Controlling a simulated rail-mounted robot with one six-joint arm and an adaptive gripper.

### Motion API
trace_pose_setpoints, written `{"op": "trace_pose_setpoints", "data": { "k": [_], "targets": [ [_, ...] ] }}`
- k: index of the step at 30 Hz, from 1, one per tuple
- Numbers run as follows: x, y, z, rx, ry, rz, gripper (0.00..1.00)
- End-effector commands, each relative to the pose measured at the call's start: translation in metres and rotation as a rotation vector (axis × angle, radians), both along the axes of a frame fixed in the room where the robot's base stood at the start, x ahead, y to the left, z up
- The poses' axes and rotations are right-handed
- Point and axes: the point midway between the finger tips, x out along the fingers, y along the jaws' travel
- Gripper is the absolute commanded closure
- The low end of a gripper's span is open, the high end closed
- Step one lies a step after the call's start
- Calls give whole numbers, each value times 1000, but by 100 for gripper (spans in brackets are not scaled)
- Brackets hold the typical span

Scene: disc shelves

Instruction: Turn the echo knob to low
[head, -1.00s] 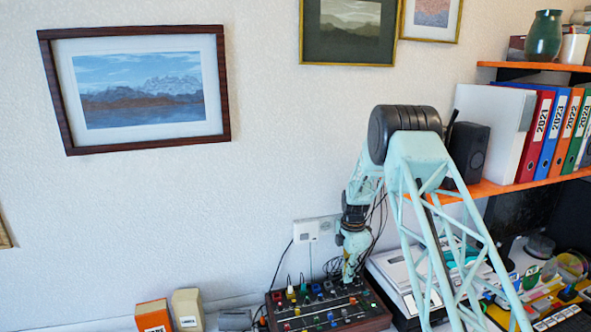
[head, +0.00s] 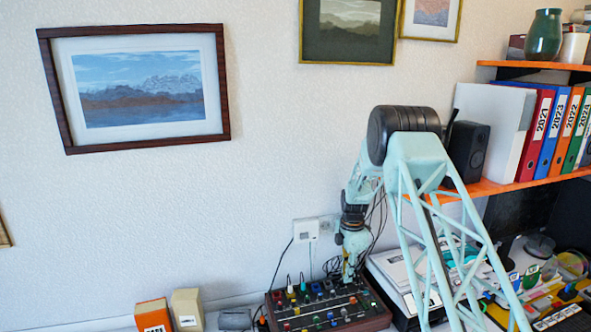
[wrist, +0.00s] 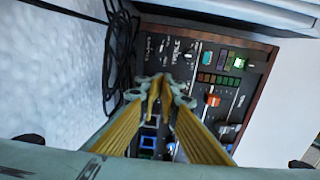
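The mixer panel (head: 327,306) is a dark box with a wooden edge and several coloured knobs, on the surface below the wall. It also fills the middle of the wrist view (wrist: 222,115). There I see an orange-red knob (wrist: 212,100), a teal knob (wrist: 206,57) and a green lit piece (wrist: 239,63). The labels are too small to read, so I cannot tell which knob is echo. My gripper (wrist: 160,88) points down at the panel's left part, its yellow fingers nearly together at the tips. Whatever is directly beneath the tips is hidden. In the head view my gripper (head: 348,272) is just above the panel's back edge.
Black cables (wrist: 118,55) run along the panel's left side by the white wall. A white socket box (head: 306,230) is on the wall behind. A printer-like white device (head: 400,285) stands right of the panel. An orange box (head: 153,316) and a beige box (head: 187,309) stand left.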

Motion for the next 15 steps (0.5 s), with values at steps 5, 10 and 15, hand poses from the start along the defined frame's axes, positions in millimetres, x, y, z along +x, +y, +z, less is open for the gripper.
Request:
{"op": "trace_pose_setpoints", "data": {
  "k": [5,10,15],
  "targets": [
    [-4,1,-11,0,15,1,100],
    [1,2,-9,0,10,1,100],
    [6,4,-7,0,6,0,100]
  ]
}}
